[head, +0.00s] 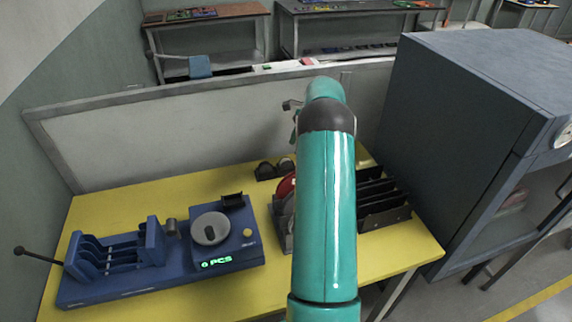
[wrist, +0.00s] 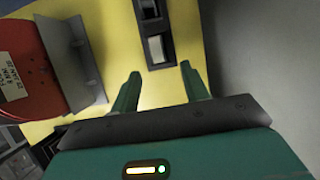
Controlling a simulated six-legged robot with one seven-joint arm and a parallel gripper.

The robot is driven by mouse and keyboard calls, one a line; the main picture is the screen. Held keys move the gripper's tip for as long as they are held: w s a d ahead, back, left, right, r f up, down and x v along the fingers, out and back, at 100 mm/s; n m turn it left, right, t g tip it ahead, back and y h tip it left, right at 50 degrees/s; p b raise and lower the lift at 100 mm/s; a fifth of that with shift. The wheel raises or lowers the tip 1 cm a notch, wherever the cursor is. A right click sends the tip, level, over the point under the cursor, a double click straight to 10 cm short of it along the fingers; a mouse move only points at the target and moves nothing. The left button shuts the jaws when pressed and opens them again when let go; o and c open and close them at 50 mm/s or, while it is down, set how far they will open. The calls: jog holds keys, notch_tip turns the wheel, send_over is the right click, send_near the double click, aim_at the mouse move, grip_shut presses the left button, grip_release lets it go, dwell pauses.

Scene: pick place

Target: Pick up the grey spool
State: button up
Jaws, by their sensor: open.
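In the wrist view my gripper (wrist: 160,72) is open and empty, its two green fingers apart above the yellow table. Just beyond the fingertips is a small dark holder (wrist: 167,61) with pale grey pieces (wrist: 157,46) in its slots. In the head view a small dark holder (head: 265,172) with rounded pieces stands near the back of the table, left of my arm. I cannot tell for certain which piece is the grey spool. A round grey dish-like part (head: 210,229) sits on the blue machine. My arm hides most of my gripper in the head view.
A red reel (wrist: 25,60) beside a grey metal bracket (wrist: 75,65) stands close on the left in the wrist view. The blue machine (head: 160,285) fills the table's left side. A dark slotted rack (head: 385,217) is at right, beside a large blue-grey cabinet (head: 460,110). A low partition (head: 170,140) closes the back.

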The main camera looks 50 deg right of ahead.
aim_at(287, 159)
jog(key=x, duration=0.3)
jog(key=a+x, duration=0.1)
jog(key=x, duration=0.3)
jog(key=shift+r, duration=0.25)
grip_shut()
